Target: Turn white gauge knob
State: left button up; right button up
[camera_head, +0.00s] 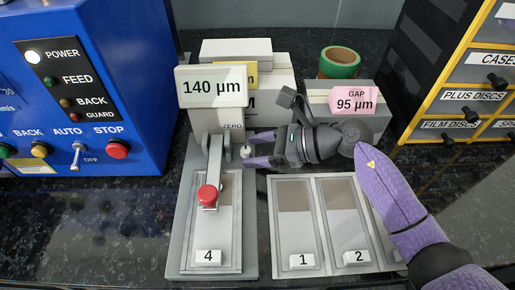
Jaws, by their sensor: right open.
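The white gauge knob (245,151) is a small round knob on the right side of the gauge, just below the ZERO label (232,126). The gauge display (212,87) above it reads 140 µm. My right gripper (258,149) is open, with its purple fingers pointing left. Its fingertips are right at the knob, one behind it and one in front. I cannot tell whether they touch it. My left gripper is not in view.
The gauge base (183,230) holds a lever with a red knob (207,194) over plate 4. A tray (273,235) with plates 1 and 2 lies under my right arm. A blue control box (130,60) stands left; a drawer cabinet (443,95) stands right.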

jog(key=shift+c, duration=0.5)
grip_shut()
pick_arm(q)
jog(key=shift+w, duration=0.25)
